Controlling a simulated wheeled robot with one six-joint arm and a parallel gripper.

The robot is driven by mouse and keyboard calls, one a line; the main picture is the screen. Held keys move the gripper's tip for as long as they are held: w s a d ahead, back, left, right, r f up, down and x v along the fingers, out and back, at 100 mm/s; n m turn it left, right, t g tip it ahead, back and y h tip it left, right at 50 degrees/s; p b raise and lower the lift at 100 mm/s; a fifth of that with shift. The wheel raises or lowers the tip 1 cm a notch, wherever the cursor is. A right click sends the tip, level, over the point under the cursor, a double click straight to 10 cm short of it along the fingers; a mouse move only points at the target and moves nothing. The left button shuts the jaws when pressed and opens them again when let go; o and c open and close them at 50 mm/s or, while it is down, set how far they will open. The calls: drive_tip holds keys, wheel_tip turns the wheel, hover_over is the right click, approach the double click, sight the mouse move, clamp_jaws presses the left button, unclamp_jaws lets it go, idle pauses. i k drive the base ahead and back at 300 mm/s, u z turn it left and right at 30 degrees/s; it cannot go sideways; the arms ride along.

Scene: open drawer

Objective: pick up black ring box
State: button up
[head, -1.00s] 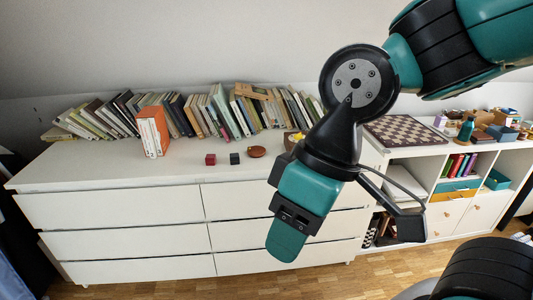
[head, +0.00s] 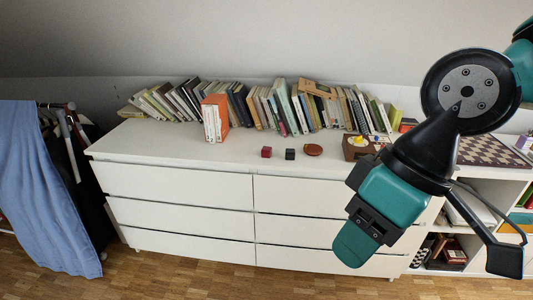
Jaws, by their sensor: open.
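The black ring box (head: 290,154) is a small dark cube on top of the white dresser, near its front edge. It sits between a small red box and a round brown object, apart from both. My gripper (head: 358,240) hangs in front of the dresser's drawers, to the right of and below the black box in the picture. It is open, points down and to the left, and touches nothing that I can see. The gap between its fingers is hard to make out from this side.
The white dresser (head: 180,186) has its drawers shut. A red box (head: 266,152), a brown round object (head: 313,150) and an orange-backed book set (head: 215,118) stand near. Books line the back. A wooden box (head: 358,147) is at right. A blue cloth (head: 45,190) hangs left.

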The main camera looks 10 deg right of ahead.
sight(290, 155)
drive_tip(key=z, duration=0.3)
drive_tip(key=i, duration=1.4)
drive_tip(key=u, duration=0.9)
